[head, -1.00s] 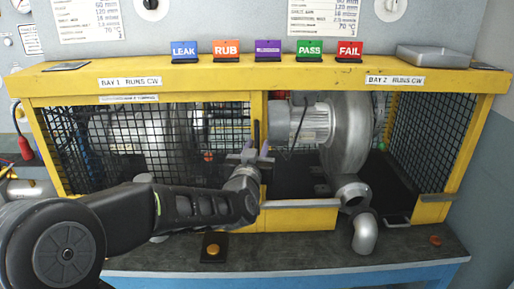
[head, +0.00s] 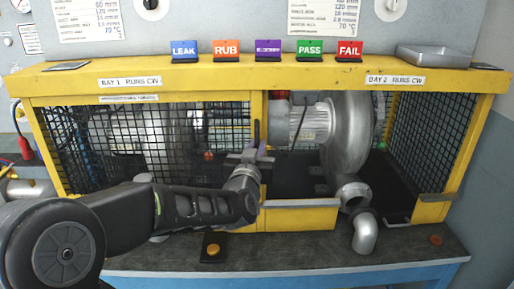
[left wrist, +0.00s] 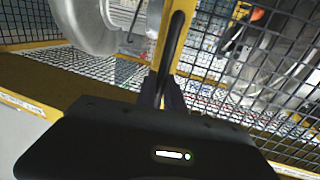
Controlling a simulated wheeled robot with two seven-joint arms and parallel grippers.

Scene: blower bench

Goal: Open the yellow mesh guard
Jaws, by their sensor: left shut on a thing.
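The yellow mesh guard is a yellow-framed panel with black wire mesh (head: 222,125) across the front of the left bay. It stands closed over the bay, as far as I can see. Its black bar handle (head: 257,132) runs upright on the yellow post between the two bays. My left gripper (head: 250,157) is at this post, shut on the handle's lower part. In the left wrist view the handle (left wrist: 174,45) runs down between the dark fingers (left wrist: 163,93) of my left gripper. The fingers hide its lower end. My right gripper is not in view.
A grey blower (head: 348,135) stands in the open right bay, its outlet elbow (head: 365,232) over the bench. Coloured sign blocks and a metal tray (head: 436,56) sit on the top beam. An orange button box (head: 213,247) is on the bench front, below my left arm.

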